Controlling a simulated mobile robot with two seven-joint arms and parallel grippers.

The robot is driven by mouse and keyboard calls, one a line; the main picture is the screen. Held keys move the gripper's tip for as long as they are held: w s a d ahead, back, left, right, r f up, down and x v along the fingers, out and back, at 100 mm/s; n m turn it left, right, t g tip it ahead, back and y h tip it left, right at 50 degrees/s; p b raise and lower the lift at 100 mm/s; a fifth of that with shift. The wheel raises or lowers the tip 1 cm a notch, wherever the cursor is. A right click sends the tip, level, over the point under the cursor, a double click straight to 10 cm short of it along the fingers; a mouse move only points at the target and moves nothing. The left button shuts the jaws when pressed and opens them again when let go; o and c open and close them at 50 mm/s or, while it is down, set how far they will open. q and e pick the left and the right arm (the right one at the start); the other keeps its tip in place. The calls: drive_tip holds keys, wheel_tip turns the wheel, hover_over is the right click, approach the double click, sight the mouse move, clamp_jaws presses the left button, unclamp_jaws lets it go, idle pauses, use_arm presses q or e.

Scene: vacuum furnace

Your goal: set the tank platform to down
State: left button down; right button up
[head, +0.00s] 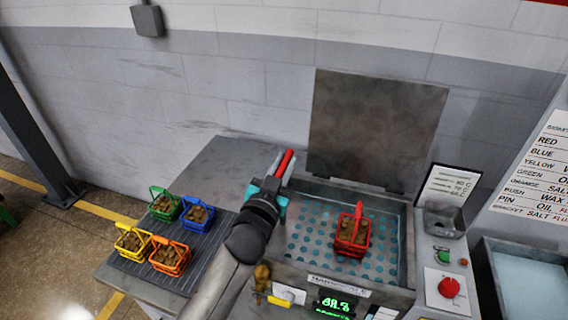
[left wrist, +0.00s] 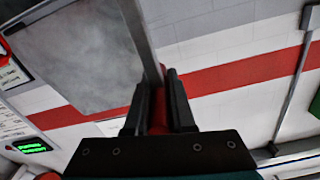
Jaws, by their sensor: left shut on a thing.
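The tank (head: 400,250) has its lid (head: 365,130) raised. Its platform (head: 305,235), a perforated plate with blue-green showing through the holes, lies inside the rim. A red basket (head: 352,235) of brown parts stands on it. My left gripper (head: 277,175) is at the tank's back left corner, shut on a red handle (head: 285,163). In the left wrist view, my fingers (left wrist: 158,112) close around the red piece (left wrist: 158,110), with a grey bar (left wrist: 142,35) running beside it. Much of the handle's base is hidden by my gripper and arm.
Green, blue, yellow and orange baskets (head: 165,203) stand on a ribbed side table (head: 125,270) at left. The front panel has a green display (head: 335,305), and a red button (head: 449,287) is at right. A second basin (head: 520,280) is at far right.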

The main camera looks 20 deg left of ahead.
use_arm(q)
wheel_tip(320, 180, down, 3)
drive_tip(key=shift+r+b, duration=0.1)
drive_tip(key=shift+b, duration=0.3)
drive_tip(key=c, duration=0.8)
unclamp_jaws()
drive_tip(key=shift+r, duration=0.15)
drive_tip(key=shift+o, duration=0.2)
drive_tip(key=s+b, duration=0.1)
drive_tip(key=s, duration=1.4)
drive_tip(key=shift+s+a+b, duration=0.15)
drive_tip(key=shift+a+b, duration=0.1)
drive_tip(key=shift+b, duration=0.15)
